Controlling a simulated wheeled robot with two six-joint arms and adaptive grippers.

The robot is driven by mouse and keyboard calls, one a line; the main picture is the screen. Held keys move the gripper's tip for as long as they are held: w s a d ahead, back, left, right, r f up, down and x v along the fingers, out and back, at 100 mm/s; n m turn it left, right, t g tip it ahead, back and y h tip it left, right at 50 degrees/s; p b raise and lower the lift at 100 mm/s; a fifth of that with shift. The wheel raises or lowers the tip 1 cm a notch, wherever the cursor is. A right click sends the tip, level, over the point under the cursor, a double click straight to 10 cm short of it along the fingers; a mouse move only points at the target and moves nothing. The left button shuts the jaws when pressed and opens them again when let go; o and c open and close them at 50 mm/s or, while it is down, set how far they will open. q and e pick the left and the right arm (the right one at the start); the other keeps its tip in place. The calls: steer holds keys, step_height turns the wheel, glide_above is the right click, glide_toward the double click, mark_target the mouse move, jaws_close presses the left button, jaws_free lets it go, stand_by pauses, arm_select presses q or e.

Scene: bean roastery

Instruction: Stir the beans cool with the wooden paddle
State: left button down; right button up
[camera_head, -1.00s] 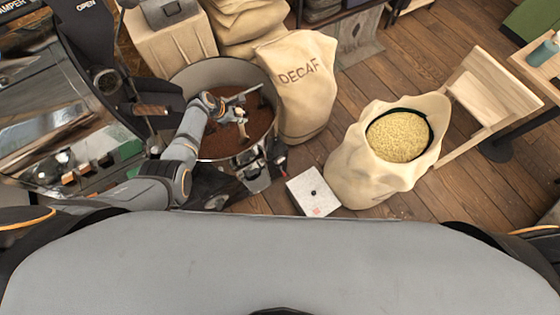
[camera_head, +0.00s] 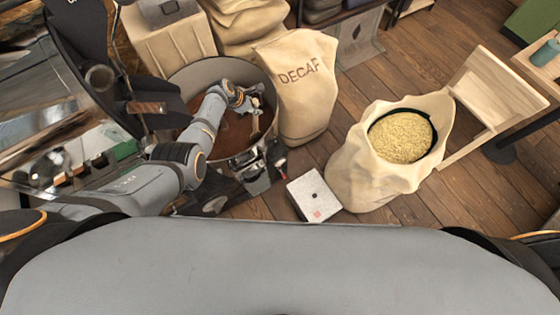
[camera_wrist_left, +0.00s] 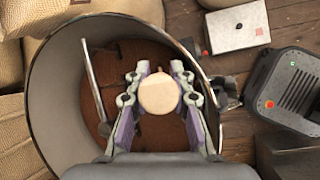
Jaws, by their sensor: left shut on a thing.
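Brown beans (camera_head: 236,135) lie in a round, high-walled metal cooling bin (camera_head: 190,76). They also show in the left wrist view (camera_wrist_left: 150,55). My left gripper (camera_head: 248,100) reaches in over the bin, towards its right side. In the left wrist view, its fingers (camera_wrist_left: 160,100) are closed around the wooden paddle (camera_wrist_left: 158,94), seen end-on as a pale round handle end. Part of the paddle (camera_head: 255,126) shows below the gripper in the head view. Its lower end is hard to make out. My right gripper is not in view.
A metal bar (camera_wrist_left: 94,82) crosses the bin beside my gripper. A DECAF sack (camera_head: 300,95) stands close to the bin's right. A sack of pale beans (camera_head: 400,138) and a white box (camera_head: 314,194) stand farther right. The roaster (camera_head: 60,110) is at the left.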

arm_select(q)
steer(key=s+a+p, duration=0.3)
steer(key=s+a, duration=0.3)
steer(key=a, duration=0.3)
steer(key=shift+s+a+r, duration=0.15)
steer(key=shift+s+a, duration=0.05)
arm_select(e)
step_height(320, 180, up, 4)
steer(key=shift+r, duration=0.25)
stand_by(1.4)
